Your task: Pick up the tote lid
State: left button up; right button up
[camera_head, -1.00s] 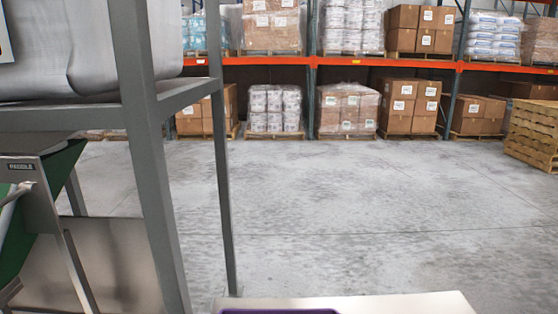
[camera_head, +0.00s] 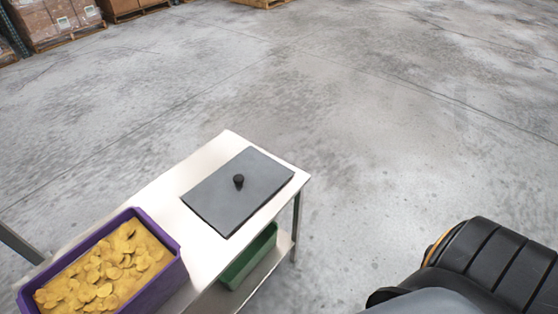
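The tote lid (camera_head: 225,198) is a flat dark grey rectangle with a small black knob (camera_head: 238,181) in its middle. It lies flat on the white top of a table (camera_head: 165,192), near the table's right end. A purple tote (camera_head: 172,275) full of yellow chips stands on the same table, to the left of the lid and apart from it. Part of my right arm shows at the lower right, away from the table. Neither gripper's fingers are in view.
A green bin (camera_head: 250,258) sits on the table's lower shelf. A grey post (camera_head: 18,243) stands at the left edge. Wrapped pallet loads (camera_head: 50,22) are at the far upper left. The concrete floor (camera_head: 400,110) behind and to the right of the table is clear.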

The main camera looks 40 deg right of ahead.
aim_at(239, 182)
jog(key=z, duration=0.75)
